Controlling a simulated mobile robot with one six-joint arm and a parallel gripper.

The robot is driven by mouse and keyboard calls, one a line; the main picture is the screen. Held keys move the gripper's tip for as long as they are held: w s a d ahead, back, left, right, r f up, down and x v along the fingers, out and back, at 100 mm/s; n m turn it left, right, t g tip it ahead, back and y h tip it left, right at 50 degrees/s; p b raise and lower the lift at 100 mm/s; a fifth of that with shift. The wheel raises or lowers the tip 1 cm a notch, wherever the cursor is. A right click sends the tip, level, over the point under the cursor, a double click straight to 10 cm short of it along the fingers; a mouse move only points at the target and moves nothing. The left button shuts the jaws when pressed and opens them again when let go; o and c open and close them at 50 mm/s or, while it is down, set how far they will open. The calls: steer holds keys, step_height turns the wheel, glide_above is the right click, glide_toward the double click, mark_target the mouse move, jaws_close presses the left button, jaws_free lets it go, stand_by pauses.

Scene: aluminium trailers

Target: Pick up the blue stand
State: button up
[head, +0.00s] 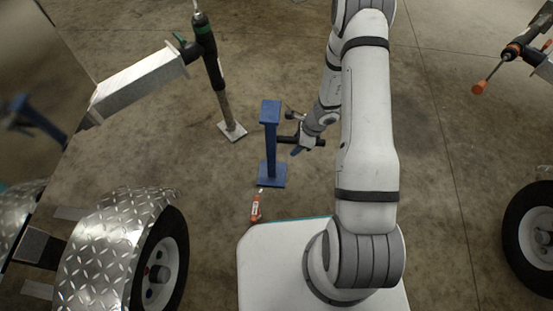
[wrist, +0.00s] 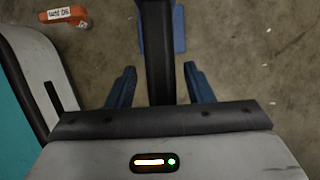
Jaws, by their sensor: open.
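The blue stand (head: 270,145) is upright on the concrete floor, with a square top plate and a square base plate. In the head view my gripper (head: 291,146) is just right of the stand's post, low beside it and partly hidden. In the wrist view my gripper (wrist: 160,70) has its two blue fingers spread apart. A dark upright post, seemingly the stand's shaded post (wrist: 157,45), shows between them, with blue plate edges on both sides. A gap shows on each side of the post. I cannot tell whether the post touches the palm.
An orange bottle (head: 255,207) lies near the stand, by my base; it also shows in the wrist view (wrist: 68,17). A trailer jack (head: 213,65) stands at upper left. Trailer wheels flank me, left (head: 160,270) and right (head: 530,225). Floor beyond the stand is mostly clear.

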jaws_close()
stand_by(0.8)
